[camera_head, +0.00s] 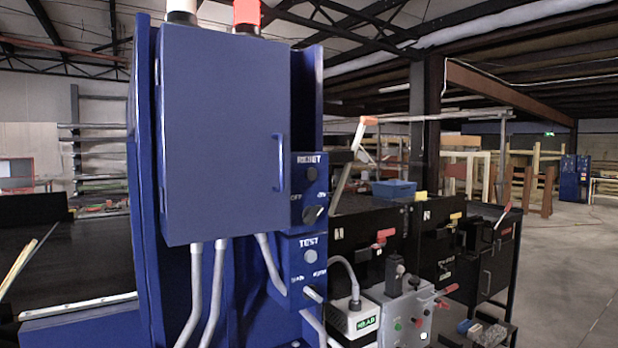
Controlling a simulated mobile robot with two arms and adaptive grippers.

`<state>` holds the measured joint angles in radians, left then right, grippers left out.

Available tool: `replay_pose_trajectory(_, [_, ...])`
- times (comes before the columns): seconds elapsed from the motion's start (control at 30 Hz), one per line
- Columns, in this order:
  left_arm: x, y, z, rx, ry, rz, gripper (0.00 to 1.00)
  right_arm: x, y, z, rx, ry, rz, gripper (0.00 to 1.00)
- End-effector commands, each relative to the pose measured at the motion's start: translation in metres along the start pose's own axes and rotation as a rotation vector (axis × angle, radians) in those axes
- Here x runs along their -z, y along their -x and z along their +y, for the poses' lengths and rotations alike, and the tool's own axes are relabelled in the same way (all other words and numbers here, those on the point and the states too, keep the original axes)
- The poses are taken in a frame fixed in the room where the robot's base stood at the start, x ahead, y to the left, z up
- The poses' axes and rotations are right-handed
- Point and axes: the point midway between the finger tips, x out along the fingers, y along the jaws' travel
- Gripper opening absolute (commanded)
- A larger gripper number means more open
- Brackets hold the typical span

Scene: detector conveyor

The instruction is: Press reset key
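A blue control box labelled RESET (297,187) is fixed to the right side of a blue cabinet (222,140). It carries a dark round button (312,173) under the label. Below that button is a rotary key switch (313,214) with an OFF marking on its left. A second blue box labelled TEST (291,268) is below it, with a grey round button (310,257) and another switch (313,293). Neither of my grippers shows in this view.
Grey conduits (196,290) run down from the cabinet. A black conveyor belt (75,255) is at the left. Black machine boxes with red handles (385,236) and a grey lever panel (405,310) stand right of the switch boxes. Open floor (570,270) lies at far right.

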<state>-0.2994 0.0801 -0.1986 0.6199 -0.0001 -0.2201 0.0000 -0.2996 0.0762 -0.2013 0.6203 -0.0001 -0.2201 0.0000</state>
Motion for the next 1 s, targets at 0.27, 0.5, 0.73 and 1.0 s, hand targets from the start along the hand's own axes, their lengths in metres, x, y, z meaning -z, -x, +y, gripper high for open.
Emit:
replay_pose_trajectory(0.27, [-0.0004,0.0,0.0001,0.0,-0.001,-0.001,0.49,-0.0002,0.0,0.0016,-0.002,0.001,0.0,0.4])
replay_pose_trajectory(0.5, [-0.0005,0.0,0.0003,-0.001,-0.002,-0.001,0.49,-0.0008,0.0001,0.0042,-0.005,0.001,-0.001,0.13])
replay_pose_trajectory(0.73, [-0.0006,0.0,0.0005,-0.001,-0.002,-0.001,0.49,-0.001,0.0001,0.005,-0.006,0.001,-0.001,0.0])
replay_pose_trajectory(1.0, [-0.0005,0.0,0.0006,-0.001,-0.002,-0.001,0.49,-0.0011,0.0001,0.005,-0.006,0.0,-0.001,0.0])
